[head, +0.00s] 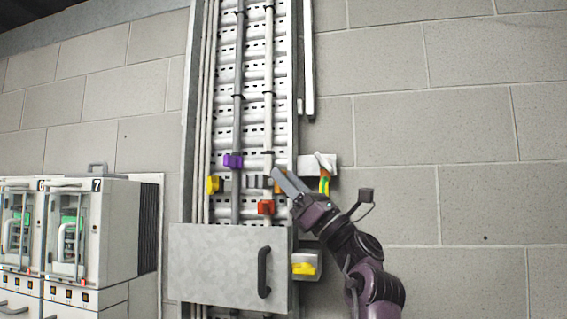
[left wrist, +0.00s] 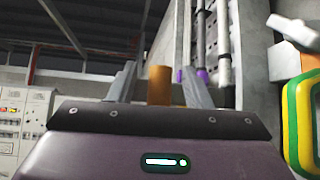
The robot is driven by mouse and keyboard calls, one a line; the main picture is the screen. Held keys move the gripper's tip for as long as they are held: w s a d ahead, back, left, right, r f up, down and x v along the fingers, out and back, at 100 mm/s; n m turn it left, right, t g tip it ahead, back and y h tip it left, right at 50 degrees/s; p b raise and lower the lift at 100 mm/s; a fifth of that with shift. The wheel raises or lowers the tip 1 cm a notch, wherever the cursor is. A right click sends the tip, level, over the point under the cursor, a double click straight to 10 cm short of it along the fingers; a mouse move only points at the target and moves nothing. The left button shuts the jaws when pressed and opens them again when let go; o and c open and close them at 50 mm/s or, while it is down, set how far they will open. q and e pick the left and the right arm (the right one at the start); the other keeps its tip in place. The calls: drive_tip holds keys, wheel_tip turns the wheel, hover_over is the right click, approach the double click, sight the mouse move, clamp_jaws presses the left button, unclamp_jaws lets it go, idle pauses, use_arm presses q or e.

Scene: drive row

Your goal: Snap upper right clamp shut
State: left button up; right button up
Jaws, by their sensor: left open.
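An orange part (head: 280,187) sits at the right side of the cable ladder, partly covered by my left gripper (head: 281,176). In the left wrist view an orange block (left wrist: 159,85) stands between my two spread fingers, with gaps at its sides. I cannot tell whether it is a clamp's lever or whether that clamp is open. A purple clamp (head: 233,160) is on the left pipe, and a red clamp (head: 266,207) is lower on the right pipe. A yellow part (head: 214,184) is at the ladder's left side. My right gripper is not in view.
A grey box with a white lever (head: 325,161) and a green-yellow striped loop (left wrist: 291,125) is close right of my gripper. Below is a metal cover (head: 228,265) with a black handle. White cabinets (head: 105,225) stand left. Bare block wall lies right.

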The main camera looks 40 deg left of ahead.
use_arm(q)
drive_tip(key=shift+s+a+r, duration=0.1)
drive_tip(key=shift+a+r, duration=0.35)
drive_tip(key=shift+r, duration=0.1)
drive_tip(key=shift+s+a+p, duration=0.2)
drive_tip(key=shift+a+p, duration=0.15)
drive_tip(key=shift+a, duration=0.3)
drive_tip(key=shift+w+d, duration=0.1)
drive_tip(key=shift+d, duration=0.15)
drive_tip(key=c, duration=0.3)
drive_tip(key=shift+r, duration=0.1)
clamp_jaws()
